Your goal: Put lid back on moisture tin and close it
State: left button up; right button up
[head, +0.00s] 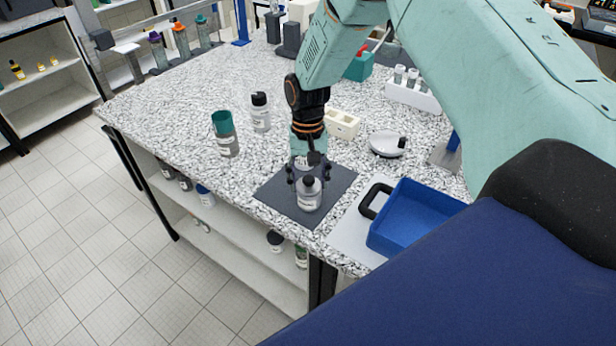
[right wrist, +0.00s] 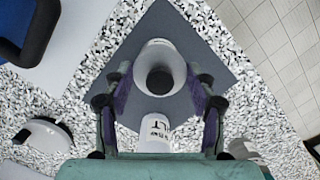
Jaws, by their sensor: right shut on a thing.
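No open tin or loose lid can be made out clearly. A small grey jar with a dark cap (head: 309,196) stands upright on the dark mat; it also shows in the right wrist view (right wrist: 160,62). My right gripper (head: 308,174) points down at it and is shut on it, with a finger on each side (right wrist: 160,92). The exact contact is hard to see. A white labelled container (right wrist: 155,131) is close behind the jar, partly hidden by the gripper. A round, low, silvery-white thing with a black knob (head: 386,145) lies to the right. My left gripper is not in view.
The dark mat (head: 270,193) lies near the speckled bench's front edge. A blue tray (head: 425,193) is close on the right. A green-topped jar (head: 225,136), a black-capped bottle (head: 260,113) and a cream block (head: 342,123) stand around.

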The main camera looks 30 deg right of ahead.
jog(key=shift+d+f, duration=0.1)
jog(key=shift+f, duration=0.15)
dwell(0.6)
jog(key=o, duration=0.7)
jog(key=shift+o, duration=1)
jog(key=shift+r, duration=0.15)
notch_tip(320, 180, up, 5)
jog(key=p, duration=0.4)
jog(key=shift+f+p, duration=0.2)
jog(key=shift+p, duration=0.1)
jog(key=shift+r+p, duration=0.65)
jog(key=shift+r, duration=0.45)
jog(key=shift+f, duration=0.15)
